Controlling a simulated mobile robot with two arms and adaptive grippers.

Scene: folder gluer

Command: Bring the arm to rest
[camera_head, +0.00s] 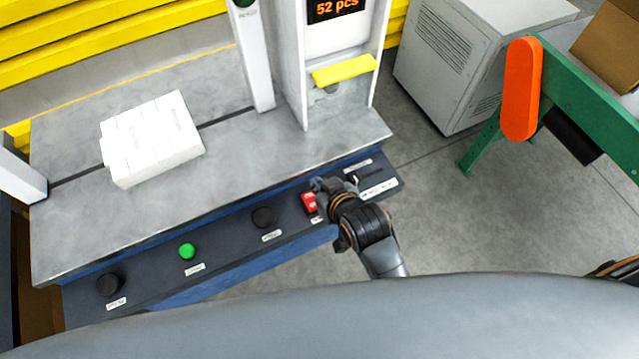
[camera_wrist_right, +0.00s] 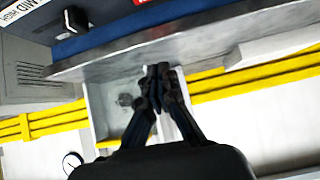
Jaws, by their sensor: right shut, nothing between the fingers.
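My right gripper (camera_head: 319,184) is above the right part of the dark control panel (camera_head: 225,232), close by the red switch (camera_head: 308,202). Its arm partly covers the panel there, and whether it touches the panel cannot be told. In the right wrist view the two dark fingers (camera_wrist_right: 158,72) are together with nothing between them. The wrist view shows the grey table edge (camera_wrist_right: 215,45) behind the fingertips, with part of the panel at the upper left. My left gripper is not in view.
The panel carries a green button (camera_head: 187,251) and black knobs (camera_head: 109,285). A white carton stack (camera_head: 151,138) lies on the metal table (camera_head: 232,172). A grey cabinet (camera_head: 440,75) and a green frame with an orange guard (camera_head: 521,90) stand right. Open floor lies between.

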